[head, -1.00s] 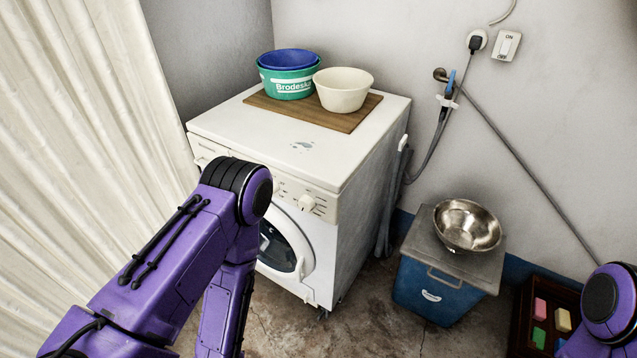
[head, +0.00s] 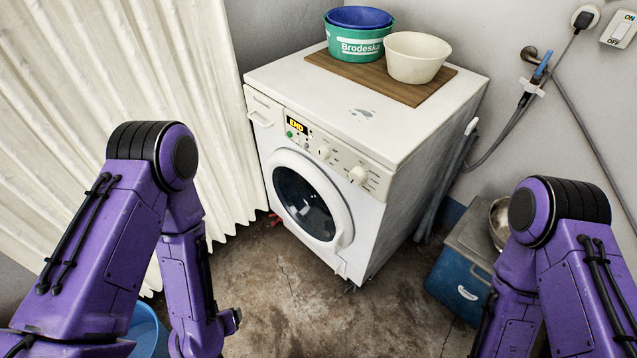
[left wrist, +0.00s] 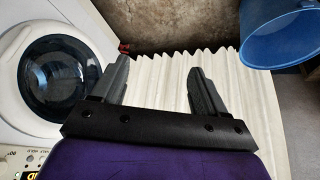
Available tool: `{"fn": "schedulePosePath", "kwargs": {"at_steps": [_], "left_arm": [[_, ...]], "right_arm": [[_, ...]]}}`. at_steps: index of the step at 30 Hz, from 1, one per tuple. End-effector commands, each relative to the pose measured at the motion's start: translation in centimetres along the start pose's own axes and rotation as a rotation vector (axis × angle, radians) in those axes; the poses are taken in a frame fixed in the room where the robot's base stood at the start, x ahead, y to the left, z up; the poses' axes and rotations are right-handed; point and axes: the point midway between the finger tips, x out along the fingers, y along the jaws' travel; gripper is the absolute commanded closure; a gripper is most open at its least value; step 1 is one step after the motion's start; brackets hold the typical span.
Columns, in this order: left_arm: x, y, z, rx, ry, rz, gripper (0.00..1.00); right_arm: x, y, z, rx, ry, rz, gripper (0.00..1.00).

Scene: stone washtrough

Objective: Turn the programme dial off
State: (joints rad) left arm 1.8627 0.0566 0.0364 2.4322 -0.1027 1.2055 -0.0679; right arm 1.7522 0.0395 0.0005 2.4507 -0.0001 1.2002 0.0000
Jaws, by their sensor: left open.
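The white washing machine (head: 385,215) stands in the corner with its door shut. Its front panel has a lit display (head: 297,126) reading END and two white round knobs, a left one (head: 324,152) and a right one (head: 357,175). I cannot tell which is the programme dial, nor read their settings. In the left wrist view my left gripper (left wrist: 159,65) is open and empty, with the machine's round door (left wrist: 55,78) to its left. It touches no knob. My right arm comes down at the right of the head view; its gripper is out of frame.
On the machine top, a wooden board (head: 335,66) bears green and blue tubs (head: 358,42) and a cream bowl (head: 416,60). A pale curtain (head: 150,80) hangs at left. A blue bucket (left wrist: 280,35) stands near my left gripper. A blue box (head: 462,285) is at right.

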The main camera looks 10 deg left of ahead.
Motion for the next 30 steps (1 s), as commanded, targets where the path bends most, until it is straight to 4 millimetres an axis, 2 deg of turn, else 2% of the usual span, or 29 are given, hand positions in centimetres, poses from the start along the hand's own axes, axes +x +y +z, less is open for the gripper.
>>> {"fn": "schedulePosePath", "kwargs": {"at_steps": [1,2,3,4,6,8,9,12,16,19,30], "left_arm": [[4.0,4.3,-1.9,0.046,0.082,0.128,0.27],[5.0,7.1,-3.6,0.090,0.137,0.213,0.27],[5.5,11.2,-6.1,0.158,0.225,0.331,0.27],[5.4,14.0,-8.0,0.214,0.296,0.415,0.27],[3.6,20.0,-11.9,0.351,0.477,0.586,0.27],[0.8,23.9,-14.4,0.465,0.633,0.703,0.27],[-1.2,25.8,-15.8,0.533,0.732,0.762,0.27],[-6.0,29.0,-17.6,0.667,0.923,0.858,0.27],[-9.2,30.6,-18.5,0.745,1.033,0.901,0.27],[-9.4,31.9,-19.1,0.755,1.040,0.903,0.27],[-7.5,38.6,-22.1,0.749,1.035,0.902,0.27]], "right_arm": [[4.4,-0.3,1.9,0.000,-0.001,0.001,0.57],[6.0,-0.5,2.6,0.000,-0.001,0.001,0.57],[8.2,-0.7,3.5,0.000,-0.002,0.002,0.57],[9.7,-0.8,4.1,0.000,-0.002,0.002,0.57],[12.8,-1.1,5.4,0.000,-0.002,0.002,0.57],[15.0,-1.2,6.3,0.000,-0.002,0.002,0.57],[16.1,-1.4,6.7,0.000,-0.002,0.002,0.57],[17.9,-1.5,7.5,0.000,-0.002,0.002,0.57],[18.2,-1.6,7.6,0.000,-0.001,0.002,0.57],[18.0,-1.6,7.5,0.000,-0.001,0.001,0.57],[18.2,-1.6,7.6,0.000,-0.001,0.001,0.57]]}}
